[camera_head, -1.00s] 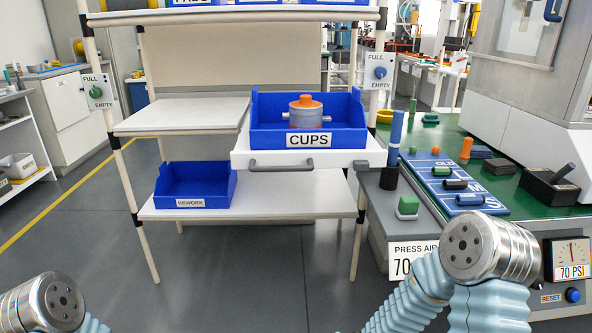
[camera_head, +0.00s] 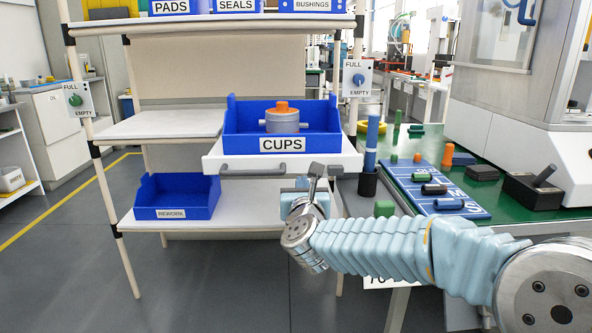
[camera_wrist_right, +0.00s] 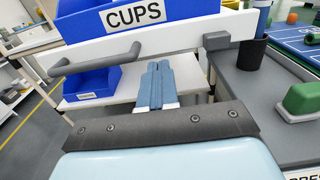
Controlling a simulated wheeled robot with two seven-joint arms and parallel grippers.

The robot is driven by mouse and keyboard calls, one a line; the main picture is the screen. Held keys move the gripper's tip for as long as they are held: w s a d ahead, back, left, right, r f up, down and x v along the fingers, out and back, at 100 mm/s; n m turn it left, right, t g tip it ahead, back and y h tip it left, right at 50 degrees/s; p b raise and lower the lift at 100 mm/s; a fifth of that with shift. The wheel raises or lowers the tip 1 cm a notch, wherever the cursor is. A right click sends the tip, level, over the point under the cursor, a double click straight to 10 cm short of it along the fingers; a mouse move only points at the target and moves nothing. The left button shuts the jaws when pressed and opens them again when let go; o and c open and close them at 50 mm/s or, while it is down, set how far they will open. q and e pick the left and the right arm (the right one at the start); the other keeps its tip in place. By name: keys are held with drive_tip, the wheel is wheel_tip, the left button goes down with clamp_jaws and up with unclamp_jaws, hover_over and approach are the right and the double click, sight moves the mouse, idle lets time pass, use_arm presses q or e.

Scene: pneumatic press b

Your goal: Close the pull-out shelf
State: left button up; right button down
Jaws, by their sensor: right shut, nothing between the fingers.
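The white pull-out shelf (camera_head: 215,160) stands out toward me from the rack and carries the blue CUPS bin (camera_head: 235,135) with a grey and orange part (camera_head: 281,119) in it. Its grey bar handle (camera_head: 253,170) is on the front edge, and it also shows in the right wrist view (camera_wrist_right: 95,60). My right gripper (camera_head: 316,180) is shut and empty, just in front of the shelf front, to the right of the handle. In the right wrist view its closed blue fingers (camera_wrist_right: 157,72) point at the area below the shelf's front edge; contact is not clear. My left gripper is not in view.
A blue REWORK bin (camera_head: 178,212) sits on the lower shelf (camera_head: 135,222). Open floor lies at the left.

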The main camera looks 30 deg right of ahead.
sight(300, 165)
drive_tip(key=p+x, duration=0.1)
drive_tip(key=x, duration=0.8)
drive_tip(key=shift+w+p, duration=0.1)
drive_tip(key=shift+p, duration=0.2)
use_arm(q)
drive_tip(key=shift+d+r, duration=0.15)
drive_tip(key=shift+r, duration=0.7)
